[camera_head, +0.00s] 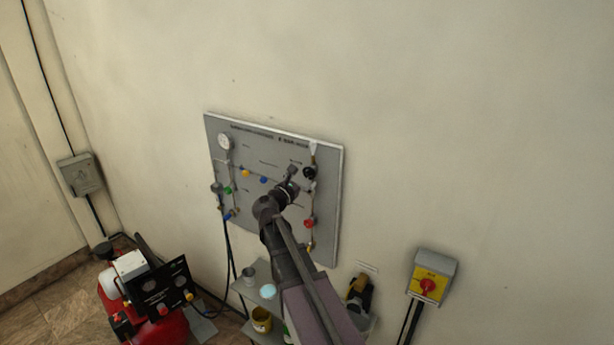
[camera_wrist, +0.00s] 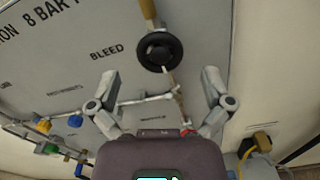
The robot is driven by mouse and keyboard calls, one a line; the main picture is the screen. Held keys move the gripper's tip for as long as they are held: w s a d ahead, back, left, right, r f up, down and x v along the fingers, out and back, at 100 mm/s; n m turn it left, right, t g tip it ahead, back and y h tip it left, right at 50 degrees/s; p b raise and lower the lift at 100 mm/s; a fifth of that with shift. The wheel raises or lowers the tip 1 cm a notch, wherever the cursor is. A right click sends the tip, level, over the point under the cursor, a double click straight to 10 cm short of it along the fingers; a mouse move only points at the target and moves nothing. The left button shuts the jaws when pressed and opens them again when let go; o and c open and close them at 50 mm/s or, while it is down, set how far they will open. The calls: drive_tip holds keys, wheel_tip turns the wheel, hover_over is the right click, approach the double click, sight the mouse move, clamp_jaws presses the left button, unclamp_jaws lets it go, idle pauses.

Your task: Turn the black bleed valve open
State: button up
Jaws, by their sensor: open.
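No contact with the valve shows. In the head view my gripper (camera_head: 291,176) is just left of the valve, close to the panel.
The panel carries thin pipes, a gauge (camera_head: 225,142), a red knob (camera_head: 309,223) and blue (camera_head: 263,180) and yellow (camera_head: 245,173) knobs. A red compressor (camera_head: 172,330) stands at lower left. A yellow switch box (camera_head: 430,277) is on the wall at right.

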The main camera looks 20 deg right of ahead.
drive_tip(key=v, duration=0.8)
drive_tip(key=shift+a, duration=0.15)
drive_tip(key=s+a+f+m+g+y+b, duration=0.1)
drive_tip(key=s+f+m+g+y+b, duration=0.35)
drive_tip(key=f, duration=0.75)
drive_tip(key=s+f+m+g+y+b, duration=0.2)
drive_tip(key=s+f+m+b, duration=0.35)
drive_tip(key=f+m, duration=0.4)
drive_tip(key=s+a+f+m+g+y+b, duration=0.1)
drive_tip(key=s+a+f+m+y+b, duration=0.3)
drive_tip(key=f, duration=0.4)
drive_tip(key=s+a+f+m+g+y+b, duration=0.2)
drive_tip(key=s+a+f+m+y+b, duration=0.1)
drive_tip(key=a+f, duration=0.5)
drive_tip(key=s+f+y+b, duration=0.1)
drive_tip(key=s+b, duration=0.1)
drive_tip(key=b, duration=0.1)
drive_tip(key=shift+s+f+m, duration=0.3)
drive_tip(key=shift+m, duration=0.1)
